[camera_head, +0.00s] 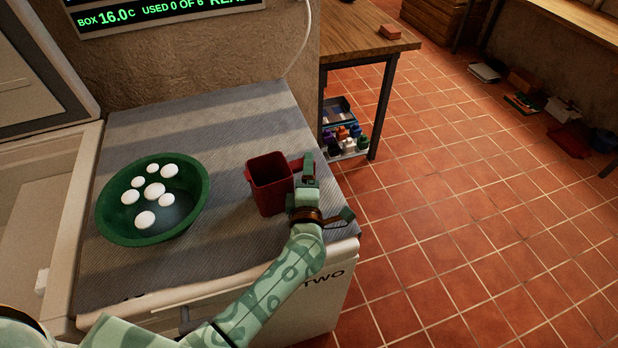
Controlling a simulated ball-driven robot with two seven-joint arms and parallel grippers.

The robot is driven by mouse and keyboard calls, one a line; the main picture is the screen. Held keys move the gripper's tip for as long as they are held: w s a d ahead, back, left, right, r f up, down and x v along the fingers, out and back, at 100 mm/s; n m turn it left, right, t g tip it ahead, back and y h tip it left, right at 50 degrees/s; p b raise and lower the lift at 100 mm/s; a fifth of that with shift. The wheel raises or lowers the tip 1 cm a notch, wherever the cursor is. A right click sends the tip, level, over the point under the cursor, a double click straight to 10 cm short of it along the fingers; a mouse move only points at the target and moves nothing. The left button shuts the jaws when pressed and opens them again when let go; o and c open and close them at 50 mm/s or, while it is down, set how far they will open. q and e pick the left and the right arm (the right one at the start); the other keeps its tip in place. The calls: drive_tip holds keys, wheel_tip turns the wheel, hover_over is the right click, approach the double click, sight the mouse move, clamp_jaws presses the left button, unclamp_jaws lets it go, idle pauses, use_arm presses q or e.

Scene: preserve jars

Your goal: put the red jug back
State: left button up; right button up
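The red jug (268,186) stands upright on the grey striped cloth (235,110) on top of the chest marked TWO. Its handle points right. My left gripper (309,170) is at the handle, its fingers overlapping the handle in the picture. Whether the fingers are closed on it cannot be seen, as the gripper and wrist hide part of the handle. The jug looks empty from above, though its bottom is dark. My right gripper is out of view.
A green bowl (113,224) with several white round items stands left of the jug. An open chest (60,215) is at far left. A display (165,10) hangs at the back. A wooden table (365,35) stands behind right, with bottles below. The tiled floor right is mostly clear.

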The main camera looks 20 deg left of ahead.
use_arm(q)
drive_tip(key=shift+f, duration=0.1)
drive_tip(key=o, duration=1)
drive_tip(key=shift+f, duration=0.1)
